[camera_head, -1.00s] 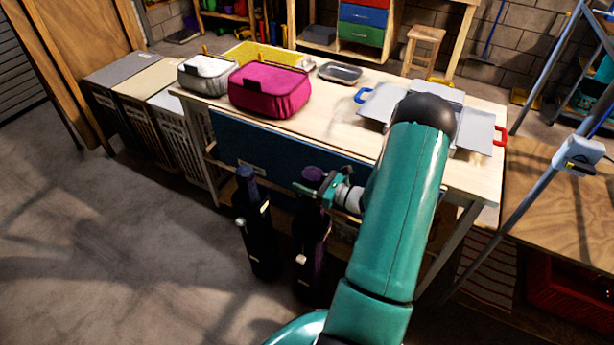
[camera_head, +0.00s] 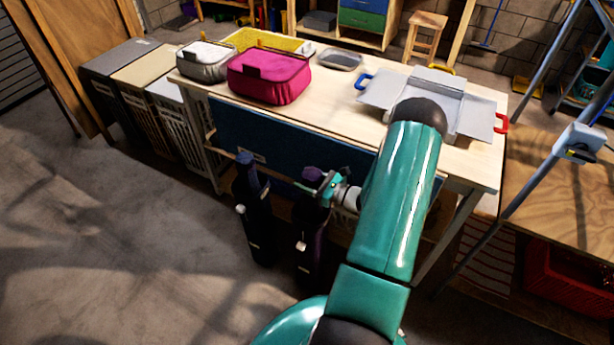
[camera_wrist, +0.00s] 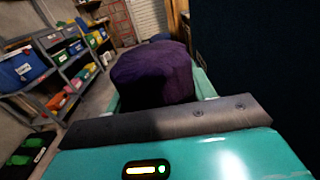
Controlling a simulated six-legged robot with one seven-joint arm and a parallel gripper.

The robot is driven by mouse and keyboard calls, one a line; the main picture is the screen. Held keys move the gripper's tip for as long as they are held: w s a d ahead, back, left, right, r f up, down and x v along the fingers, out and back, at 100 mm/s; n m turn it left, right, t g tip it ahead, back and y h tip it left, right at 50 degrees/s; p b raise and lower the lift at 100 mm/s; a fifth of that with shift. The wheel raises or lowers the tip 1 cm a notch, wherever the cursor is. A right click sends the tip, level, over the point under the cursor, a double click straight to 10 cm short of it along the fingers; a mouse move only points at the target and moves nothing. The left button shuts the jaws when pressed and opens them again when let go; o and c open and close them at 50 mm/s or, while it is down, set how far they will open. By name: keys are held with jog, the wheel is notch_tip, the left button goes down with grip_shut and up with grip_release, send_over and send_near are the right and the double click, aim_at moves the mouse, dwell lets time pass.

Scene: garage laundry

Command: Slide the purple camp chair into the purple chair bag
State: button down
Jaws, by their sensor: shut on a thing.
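The purple camp chair's rounded top (camera_head: 312,173) shows at my gripper, in front of the workbench's blue panel. My gripper (camera_head: 322,188) is shut on it. In the wrist view the purple chair end (camera_wrist: 152,74) fills the space between the jaws. The dark purple chair bag (camera_head: 309,238) stands upright on the floor directly below the gripper. The chair appears lined up with the bag and partly inside it. The bag's rim is dark and partly behind the gripper, so I cannot tell the depth.
A blue rolled chair (camera_head: 246,162) in a dark blue bag (camera_head: 257,225) stands close at the left. The workbench (camera_head: 330,108) stands right behind, with a magenta case (camera_head: 268,78) on it. Floor (camera_head: 130,240) is clear at the left.

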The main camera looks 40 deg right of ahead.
jog(key=shift+f, duration=1.95)
jog(key=shift+f, duration=0.4)
jog(key=shift+c, duration=2.2)
grip_release()
jog(key=shift+f, duration=0.15)
jog(key=shift+s, duration=0.1)
jog(key=v, duration=1.3)
jog(key=shift+s+r, duration=0.2)
jog(key=shift+s, duration=0.1)
